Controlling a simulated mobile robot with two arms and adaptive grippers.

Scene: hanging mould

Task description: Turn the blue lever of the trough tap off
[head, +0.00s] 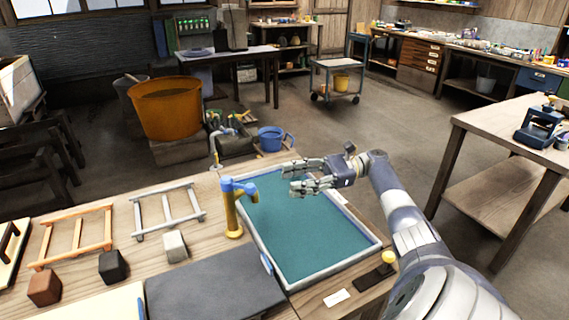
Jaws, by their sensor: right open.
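The trough tap (232,215) is a yellow upright post at the left edge of a trough (376,246) filled with teal liquid. Its blue lever (238,187) sits on top and points to the right, over the trough. My right gripper (289,179) is open and empty above the trough's far part. Its fingers point left, to the right of the blue lever and apart from it. My left gripper is not in view.
A dark grey slab (210,295) lies in front of the tap. An orange frame (76,235), a grey frame (167,211) and several small blocks are on the bench at left. A yellow knob (389,258) stands near my right arm.

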